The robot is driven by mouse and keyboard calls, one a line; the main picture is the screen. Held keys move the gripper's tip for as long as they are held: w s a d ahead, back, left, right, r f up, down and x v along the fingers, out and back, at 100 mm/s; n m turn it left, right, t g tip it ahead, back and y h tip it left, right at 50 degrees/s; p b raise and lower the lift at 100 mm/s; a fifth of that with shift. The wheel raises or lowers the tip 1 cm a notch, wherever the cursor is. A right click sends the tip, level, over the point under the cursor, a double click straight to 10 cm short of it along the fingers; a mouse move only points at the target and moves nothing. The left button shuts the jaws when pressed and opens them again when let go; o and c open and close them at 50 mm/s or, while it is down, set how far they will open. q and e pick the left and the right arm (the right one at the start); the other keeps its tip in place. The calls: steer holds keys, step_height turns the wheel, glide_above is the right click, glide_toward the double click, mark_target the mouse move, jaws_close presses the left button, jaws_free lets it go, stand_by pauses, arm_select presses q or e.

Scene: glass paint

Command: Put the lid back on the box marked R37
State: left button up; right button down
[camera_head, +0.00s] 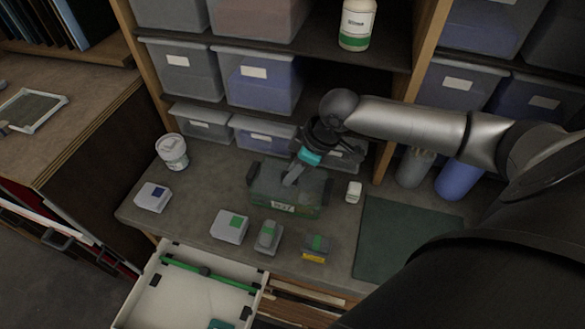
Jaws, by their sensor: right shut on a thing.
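The dark green box marked R37 (287,209) stands on the grey worktop in the middle, its pale label facing the front. My right gripper (292,182) comes down from above, directly over the box, and is shut on the lid, whose dark top (262,178) lies at the height of the box's upper rim. The fingers and the dim light hide part of the lid. I cannot tell whether the lid is fully seated on the rim. My left gripper is not in view.
Small boxes stand in front: one with a blue patch (153,197), one with a green patch (230,226), and others nearby. A white tub (172,151) is at left, a green mat (405,240) at right. An open drawer (190,300) juts out at front left. Shelves with bins rise behind.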

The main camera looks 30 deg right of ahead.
steer(key=shift+f+p, duration=0.1)
steer(key=shift+p, duration=0.35)
stand_by(0.5)
steer(key=shift+c, duration=0.7)
jaws_free()
step_height(320, 180, up, 3)
steer(key=p, duration=0.3)
steer(key=shift+f, duration=0.15)
steer(key=shift+r+p, duration=0.5)
steer(key=shift+r, duration=1.65)
jaws_close()
